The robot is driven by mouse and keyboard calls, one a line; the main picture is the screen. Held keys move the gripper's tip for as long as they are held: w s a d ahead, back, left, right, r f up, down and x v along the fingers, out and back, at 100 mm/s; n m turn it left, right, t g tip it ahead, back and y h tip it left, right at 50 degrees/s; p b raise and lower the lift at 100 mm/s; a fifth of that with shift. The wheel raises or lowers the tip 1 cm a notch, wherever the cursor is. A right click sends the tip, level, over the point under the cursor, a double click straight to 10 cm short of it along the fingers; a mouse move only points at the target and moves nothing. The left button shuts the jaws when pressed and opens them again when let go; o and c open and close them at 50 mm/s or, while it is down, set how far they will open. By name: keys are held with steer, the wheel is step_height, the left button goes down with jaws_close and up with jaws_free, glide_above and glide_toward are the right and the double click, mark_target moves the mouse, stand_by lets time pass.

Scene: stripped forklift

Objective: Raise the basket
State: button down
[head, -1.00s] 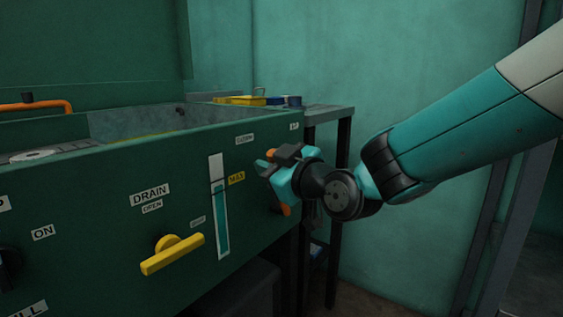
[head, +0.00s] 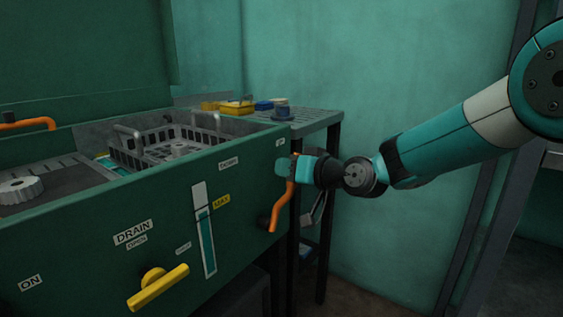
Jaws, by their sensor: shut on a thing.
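The basket (head: 165,143), a grey slotted tray with upright handles, shows above the rim of the green tank (head: 75,229), inside its right part. An orange lever (head: 281,208) on the tank's front panel, near the right corner, points upward. My gripper (head: 290,168) is shut on the lever's upper end, just under the small "UP" label. The gripper's body partly hides the lever's top. Another label, "DOWN" (head: 228,163), sits to the left of the lever.
A yellow drain handle (head: 158,287) and a level gauge (head: 204,230) are on the front panel. A side table (head: 318,118) with a yellow tray (head: 236,107) and small blue items stands behind the tank's right end. The floor at right looks clear.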

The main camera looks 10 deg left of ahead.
steer(key=shift+w+d+f+m+g+p, duration=0.15)
steer(key=shift+w+d+f+m+p, duration=0.15)
steer(key=shift+w+m, duration=0.2)
steer(key=shift+w+d+f+m+g+p, duration=0.2)
steer(key=shift+w+d+f+m, duration=0.1)
steer(key=shift+w+m, duration=0.15)
steer(key=shift+w, duration=0.1)
steer(key=c, duration=1)
jaws_free()
steer(key=shift+o, duration=0.2)
steer(key=v, duration=1.7)
steer(key=shift+d, duration=0.25)
steer(key=shift+f, duration=0.15)
